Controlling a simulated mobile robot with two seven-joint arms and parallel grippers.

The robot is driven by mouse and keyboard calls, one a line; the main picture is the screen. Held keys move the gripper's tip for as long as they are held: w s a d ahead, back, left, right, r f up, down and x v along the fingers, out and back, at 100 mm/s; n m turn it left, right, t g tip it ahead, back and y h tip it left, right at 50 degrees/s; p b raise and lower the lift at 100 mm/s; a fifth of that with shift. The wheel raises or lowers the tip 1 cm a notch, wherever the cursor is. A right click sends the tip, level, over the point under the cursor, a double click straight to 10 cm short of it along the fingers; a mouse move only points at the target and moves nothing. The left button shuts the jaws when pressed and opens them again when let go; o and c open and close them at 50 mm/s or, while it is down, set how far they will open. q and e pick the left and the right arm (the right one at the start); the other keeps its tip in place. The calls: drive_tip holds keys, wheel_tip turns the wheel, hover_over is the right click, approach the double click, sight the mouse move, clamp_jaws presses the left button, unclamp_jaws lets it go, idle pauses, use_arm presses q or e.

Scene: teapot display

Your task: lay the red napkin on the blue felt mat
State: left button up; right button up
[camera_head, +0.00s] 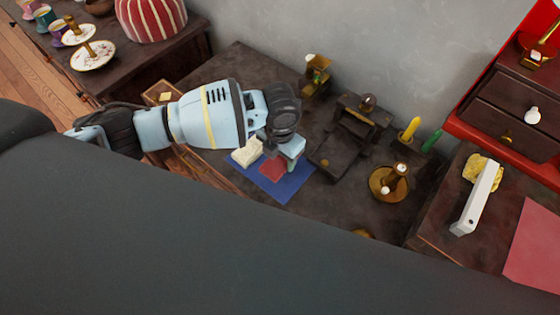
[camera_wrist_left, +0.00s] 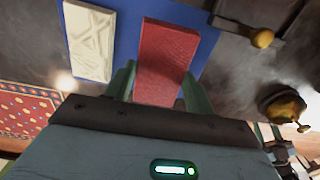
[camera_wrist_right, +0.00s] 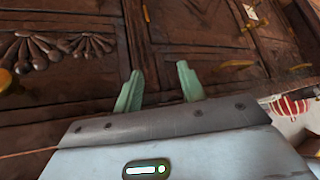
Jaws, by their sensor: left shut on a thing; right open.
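The red napkin (camera_head: 272,168), a flat folded rectangle, shows over the blue felt mat (camera_head: 287,190) in the head view. My left gripper (camera_head: 288,157) is shut on it. In the left wrist view the napkin (camera_wrist_left: 166,55) lies between the fingers (camera_wrist_left: 160,88), with blue mat (camera_wrist_left: 200,45) on both sides of it. I cannot tell whether the napkin touches the mat. My right gripper (camera_wrist_right: 158,86) is open and empty in the right wrist view, in front of carved dark wood. It does not show in the head view.
A cream block (camera_head: 246,152) lies on the mat beside the napkin, left of it. A dark stepped stand (camera_head: 340,150) is close on the right. Beyond it are a brass candle holder (camera_head: 390,183) and a yellow candle (camera_head: 411,128). A grey wall (camera_head: 370,50) stands behind.

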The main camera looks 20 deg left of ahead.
sight(280, 160)
use_arm(q)
wheel_tip(280, 160, down, 3)
drive_tip(key=shift+f, duration=0.45)
drive_tip(key=o, duration=1)
drive_tip(key=shift+c, duration=0.2)
use_arm(e)
drive_tip(key=shift+s+f, duration=0.3)
drive_tip(key=shift+s, duration=0.25)
use_arm(q)
drive_tip(key=shift+r, duration=0.4)
wheel_tip(280, 160, up, 10)
drive_tip(key=shift+p, duration=0.5)
drive_tip(key=shift+r, duration=0.8)
use_arm(e)
drive_tip(key=shift+w+r, duration=0.35)
drive_tip(key=shift+r, duration=0.35)
